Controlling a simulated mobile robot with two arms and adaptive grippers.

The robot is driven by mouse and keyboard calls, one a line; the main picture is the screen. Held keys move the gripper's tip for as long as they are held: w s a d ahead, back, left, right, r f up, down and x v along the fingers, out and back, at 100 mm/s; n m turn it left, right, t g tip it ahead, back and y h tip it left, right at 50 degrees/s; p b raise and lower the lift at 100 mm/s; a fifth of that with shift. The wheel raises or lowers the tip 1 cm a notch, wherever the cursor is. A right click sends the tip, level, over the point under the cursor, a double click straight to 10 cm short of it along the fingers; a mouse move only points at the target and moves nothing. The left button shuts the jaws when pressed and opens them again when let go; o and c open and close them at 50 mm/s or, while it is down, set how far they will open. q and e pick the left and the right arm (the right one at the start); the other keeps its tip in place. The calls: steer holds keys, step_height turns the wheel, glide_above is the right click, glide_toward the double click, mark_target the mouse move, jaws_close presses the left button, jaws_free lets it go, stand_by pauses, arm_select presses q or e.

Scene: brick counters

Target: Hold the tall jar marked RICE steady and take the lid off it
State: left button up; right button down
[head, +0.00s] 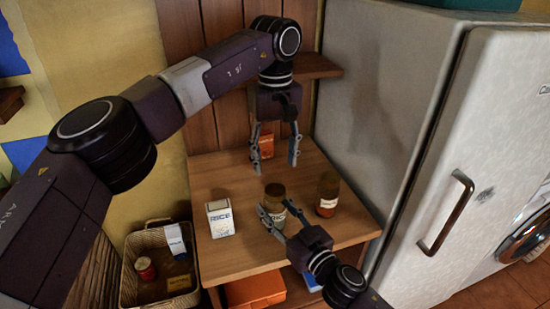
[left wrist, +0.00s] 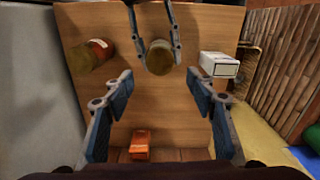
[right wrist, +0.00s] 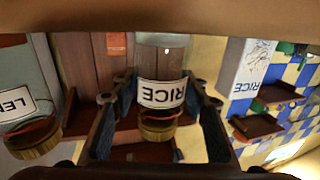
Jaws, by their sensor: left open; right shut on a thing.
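The RICE jar (head: 275,193) is clear with a brownish lid and stands upright on the wooden counter. Its label and gold-brown lid (right wrist: 158,132) show upside down in the right wrist view. My right gripper (head: 273,213) is shut on the jar's body, one finger on each side. The left wrist view shows the lid (left wrist: 159,57) from above, with the right fingers around the jar. My left gripper (head: 276,158) is open and empty, above and behind the jar. Its spread fingers (left wrist: 163,88) are apart from the lid.
A second lidded jar (head: 327,194), its label starting "LE" in the right wrist view, stands right of the RICE jar. A white RICE box (head: 220,218) stands left. An orange box (head: 266,146) is at the back. A fridge (head: 400,130) borders the right; a basket (head: 135,243) is lower left.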

mark_target(275, 190)
arm_select(q)
steer(key=shift+f+m, duration=0.15)
steer(key=shift+m, duration=0.25)
step_height(275, 190, down, 8)
steer(key=shift+r, duration=0.15)
